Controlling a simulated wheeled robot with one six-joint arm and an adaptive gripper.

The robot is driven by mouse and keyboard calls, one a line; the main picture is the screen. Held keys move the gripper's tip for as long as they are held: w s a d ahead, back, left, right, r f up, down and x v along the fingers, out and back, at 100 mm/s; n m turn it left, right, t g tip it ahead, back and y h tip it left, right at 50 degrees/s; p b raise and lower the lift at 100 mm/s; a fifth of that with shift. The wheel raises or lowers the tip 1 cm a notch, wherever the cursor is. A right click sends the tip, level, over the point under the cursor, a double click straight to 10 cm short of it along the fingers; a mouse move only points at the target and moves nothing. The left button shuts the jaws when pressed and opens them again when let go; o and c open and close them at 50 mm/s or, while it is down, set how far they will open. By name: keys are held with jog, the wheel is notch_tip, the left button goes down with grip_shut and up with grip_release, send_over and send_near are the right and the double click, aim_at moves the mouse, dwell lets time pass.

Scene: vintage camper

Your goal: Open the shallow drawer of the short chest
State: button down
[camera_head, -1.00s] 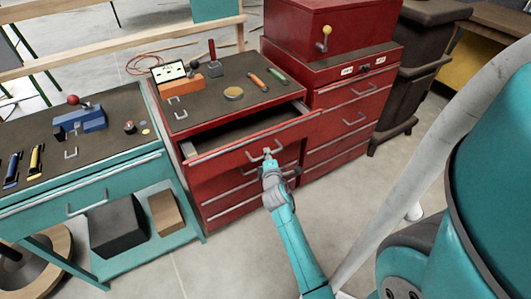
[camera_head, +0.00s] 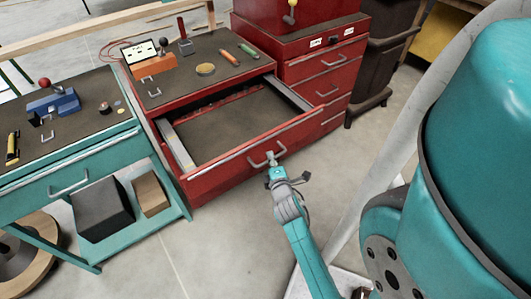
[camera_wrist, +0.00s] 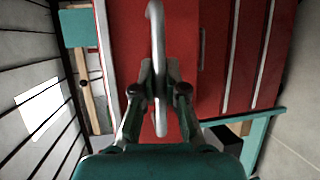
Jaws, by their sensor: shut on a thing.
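The short red chest (camera_head: 190,97) stands in the middle of the head view. Its shallow top drawer (camera_head: 240,158) is pulled far out, and its dark inside looks empty. The drawer's grey bar handle (camera_head: 258,163) is on the middle of the front. My gripper (camera_head: 274,168) is at the handle from the near side. In the wrist view my gripper (camera_wrist: 160,92) is shut on the handle (camera_wrist: 157,30), with one finger on each side of the bar. The lower drawers are mostly hidden behind the open one.
A teal workbench (camera_head: 70,172) stands close on the left, with a blue vise (camera_head: 53,103) on top. A taller red cabinet (camera_head: 322,75) adjoins the chest on the right. Tools and a tin (camera_head: 205,69) lie on the chest top. The floor in front is clear.

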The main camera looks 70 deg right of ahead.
jog(key=shift+s+a+f, duration=0.1)
jog(key=shift+s+a, duration=0.05)
jog(key=shift+s, duration=0.1)
jog(key=c, duration=1.2)
grip_release()
jog(key=shift+a, duration=0.1)
jog(key=v, duration=1.1)
jog(key=shift+s+a+r, duration=0.2)
jog(key=shift+a, duration=0.1)
